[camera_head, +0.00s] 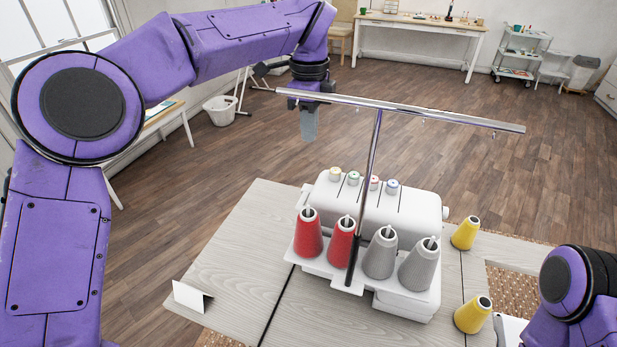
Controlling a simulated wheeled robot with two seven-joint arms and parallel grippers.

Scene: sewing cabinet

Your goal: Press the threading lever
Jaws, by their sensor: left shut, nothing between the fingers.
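The white sewing machine (410,212) stands on the grey wooden table, with its thread side facing away from me. Several coloured tension dials (354,178) show along its top. Two red cones (308,235) and two grey cones (380,255) sit on its spool tray, around the thread stand's metal pole (367,190). I cannot make out the threading lever. My left gripper (309,130) is shut and empty, pointing down beyond the machine's left end and apart from it, close to the thread stand's crossbar (420,112). My right gripper is not in view; only part of my right arm shows at the lower right.
Yellow cones (466,233) stand to the right of the machine. A folded white card (189,297) is at the left of the table (238,250). The table's left part is otherwise clear. A white basket (219,111), a desk (418,29) and a cart (521,56) stand farther back.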

